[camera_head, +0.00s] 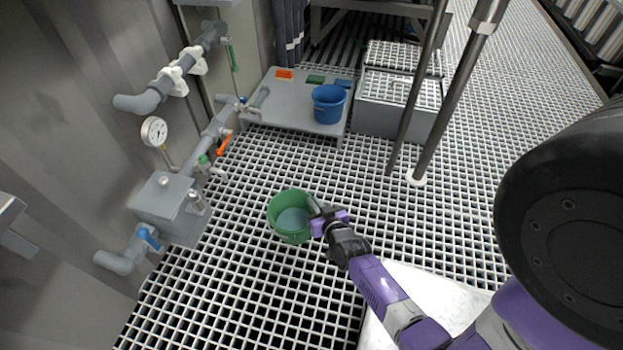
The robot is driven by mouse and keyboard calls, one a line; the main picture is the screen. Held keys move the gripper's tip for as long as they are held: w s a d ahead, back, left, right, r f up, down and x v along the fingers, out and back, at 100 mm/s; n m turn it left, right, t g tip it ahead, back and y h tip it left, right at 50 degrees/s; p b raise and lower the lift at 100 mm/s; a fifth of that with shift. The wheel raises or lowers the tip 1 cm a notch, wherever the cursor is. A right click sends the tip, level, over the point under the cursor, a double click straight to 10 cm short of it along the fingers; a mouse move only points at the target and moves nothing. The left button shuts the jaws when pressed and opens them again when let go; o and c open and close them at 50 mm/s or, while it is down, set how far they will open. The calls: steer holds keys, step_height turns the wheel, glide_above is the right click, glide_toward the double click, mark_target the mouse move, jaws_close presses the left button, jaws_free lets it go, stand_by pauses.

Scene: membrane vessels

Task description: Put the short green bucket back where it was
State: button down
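The short green bucket (283,228) is upright, or nearly so, over the grating in the middle of the view. Its inside shows a paler grey-green bottom. My gripper (317,214) is at the bucket's right rim, with its tip overlapping the rim. The fingertips are too small and partly hidden to tell whether they are closed on it. I cannot tell whether the bucket rests on the grating or hangs just above it. A low grey platform (283,108) at the back bears an orange patch (284,74), a green patch (315,79) and a blue patch (343,83).
A blue bucket (329,104) stands on the platform's right part. Pipes, a gauge (154,131) and valves with an orange handle (224,143) and a blue handle (149,238) line the left wall. Metal posts (440,110) stand right of the platform. Grating between bucket and platform is clear.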

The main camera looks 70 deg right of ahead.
steer(key=w+a+r+n+t+y, duration=0.1)
steer(key=w+a+r+n+y, duration=0.2)
steer(key=w+a, duration=0.4)
steer(key=w+a+r+n+t+y, duration=0.1)
steer(key=w+a+r+n+y, duration=0.2)
steer(key=a, duration=1.1)
steer(key=w+a+r+n+t+y, duration=0.2)
steer(key=w+a+r+y, duration=0.1)
steer(key=w+a+r, duration=0.5)
steer(key=w+a, duration=0.2)
steer(key=a, duration=0.1)
steer(key=shift+w+n+y, duration=0.3)
steer(key=shift+w+n, duration=0.05)
steer(key=shift+n, duration=0.05)
steer(key=shift+s+a, duration=0.1)
